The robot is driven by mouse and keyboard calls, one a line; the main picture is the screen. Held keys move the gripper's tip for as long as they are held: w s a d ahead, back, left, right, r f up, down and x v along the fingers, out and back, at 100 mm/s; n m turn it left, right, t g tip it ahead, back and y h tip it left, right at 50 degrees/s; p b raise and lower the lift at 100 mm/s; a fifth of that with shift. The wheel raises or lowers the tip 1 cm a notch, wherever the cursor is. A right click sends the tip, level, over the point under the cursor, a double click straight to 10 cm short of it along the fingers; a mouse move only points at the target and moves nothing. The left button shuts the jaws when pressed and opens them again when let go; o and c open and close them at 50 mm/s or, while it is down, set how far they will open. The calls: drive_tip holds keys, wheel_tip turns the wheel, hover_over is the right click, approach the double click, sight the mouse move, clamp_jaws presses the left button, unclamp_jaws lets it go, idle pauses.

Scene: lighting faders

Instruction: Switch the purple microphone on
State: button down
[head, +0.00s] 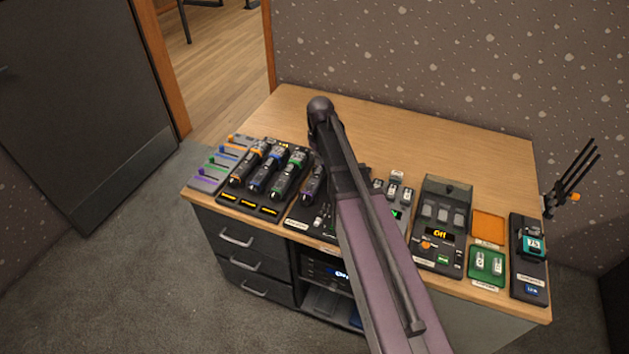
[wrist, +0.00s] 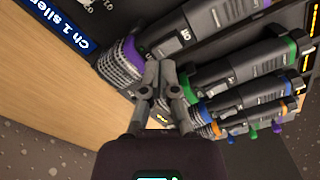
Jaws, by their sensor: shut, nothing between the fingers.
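The purple microphone (head: 312,184) lies in a black dock near the middle of the desk, partly hidden by my arm in the head view. In the wrist view the purple microphone (wrist: 190,30) shows its dark body, purple rings, mesh head and a slide switch with white lettering; the switch position is unclear. My gripper (wrist: 160,72) is shut and empty. Its fingertips appear over or beside the purple microphone near its ringed head end; contact cannot be told. In the head view the fingers are hidden behind my arm.
Microphones with green (head: 287,177), blue (head: 265,172) and orange (head: 247,165) rings lie close by on the left. A control box reading "Off" (head: 440,225) stands right. The desk's back (head: 420,130) is clear.

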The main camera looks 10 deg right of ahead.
sight(319, 169)
drive_tip(key=shift+f+b, duration=0.95)
drive_tip(key=shift+f, duration=0.05)
idle(0.9)
drive_tip(key=shift+r, duration=0.15)
drive_tip(key=shift+r+p, duration=3.4)
drive_tip(key=shift+p, duration=0.15)
drive_tip(key=shift+s, duration=0.1)
drive_tip(key=s+m, duration=0.5)
drive_tip(key=s, duration=1.4)
drive_tip(key=shift+s, duration=0.1)
